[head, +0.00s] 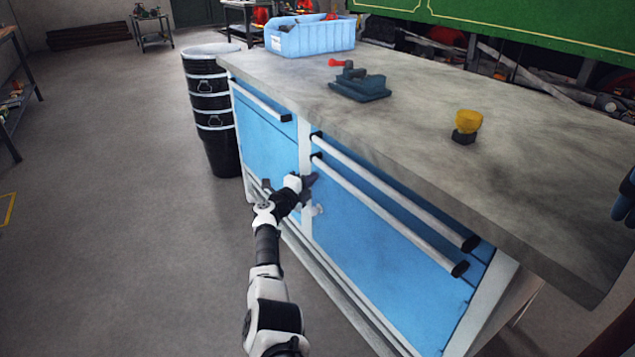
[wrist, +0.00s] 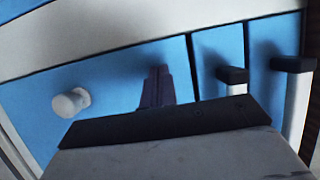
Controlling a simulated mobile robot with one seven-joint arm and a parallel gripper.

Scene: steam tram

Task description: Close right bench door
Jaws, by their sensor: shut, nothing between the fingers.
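The right bench door (head: 375,245) is a blue panel under the drawers of the workbench. It looks flush or nearly flush with the frame; a small gap cannot be ruled out. Its white round knob (head: 318,209) is near its upper left corner and also shows at the left of the wrist view (wrist: 70,102). My gripper (head: 307,184) is at the door's upper left, just above the knob. Its dark fingers (wrist: 158,86) are together and empty, in front of the blue panel. I cannot tell whether they touch it.
Drawers with long white bar handles (head: 390,200) stick out above the door. The grey benchtop (head: 410,130) overhangs them and carries a blue bin (head: 310,38), a dark blue vise-like tool (head: 360,88) and a yellow-topped object (head: 467,124). Black buckets (head: 212,110) stand left; floor at left is clear.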

